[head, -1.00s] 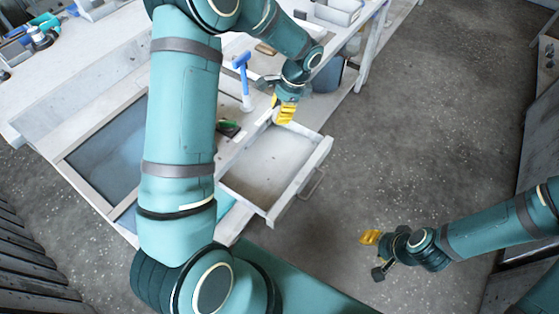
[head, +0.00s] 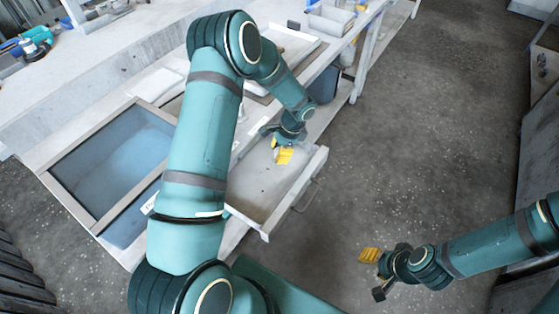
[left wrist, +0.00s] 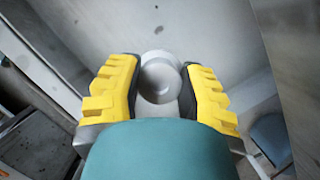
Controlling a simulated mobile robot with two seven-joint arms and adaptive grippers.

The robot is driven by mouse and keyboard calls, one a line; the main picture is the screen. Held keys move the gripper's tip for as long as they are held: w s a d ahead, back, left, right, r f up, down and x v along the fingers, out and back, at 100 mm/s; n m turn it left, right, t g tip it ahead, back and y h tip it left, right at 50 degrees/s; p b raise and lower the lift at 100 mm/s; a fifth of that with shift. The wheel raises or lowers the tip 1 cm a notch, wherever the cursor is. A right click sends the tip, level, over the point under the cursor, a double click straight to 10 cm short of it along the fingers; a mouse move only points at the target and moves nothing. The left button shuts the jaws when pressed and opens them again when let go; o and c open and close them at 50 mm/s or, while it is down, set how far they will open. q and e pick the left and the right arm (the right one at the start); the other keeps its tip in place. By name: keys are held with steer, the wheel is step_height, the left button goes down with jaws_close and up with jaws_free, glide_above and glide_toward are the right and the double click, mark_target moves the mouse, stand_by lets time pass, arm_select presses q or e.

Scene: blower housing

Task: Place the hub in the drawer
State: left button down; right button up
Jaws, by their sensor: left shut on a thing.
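The hub (left wrist: 161,76) is a pale grey round part with a cup-like end. In the left wrist view it sits between the yellow pads of my left gripper (left wrist: 160,95), which is shut on it. In the head view my left gripper (head: 283,155) is over the far part of the open drawer (head: 296,189), pointing down; the hub is mostly hidden there. I cannot tell whether the hub touches the drawer floor. My right gripper (head: 374,275) is open and empty, well apart from the drawer, over the floor.
The drawer's visible floor looks clear. The workbench (head: 155,85) runs behind it, with a blue-grey recessed panel (head: 110,165) at left and a grey bin (head: 331,18) at the far end. My left arm hides part of the bench. Open floor (head: 400,130) lies to the right.

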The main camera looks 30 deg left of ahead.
mark_target(280, 166)
arm_select(q)
steer(key=shift+f+b, duration=0.35)
steer(key=shift+f, duration=1.85)
steer(key=c, duration=0.6)
jaws_free()
steer(key=shift+r, duration=0.2)
steer(key=p+v, duration=0.1)
steer(key=v, duration=1)
steer(key=shift+r+p, duration=0.4)
steer(key=shift+d+f, duration=0.1)
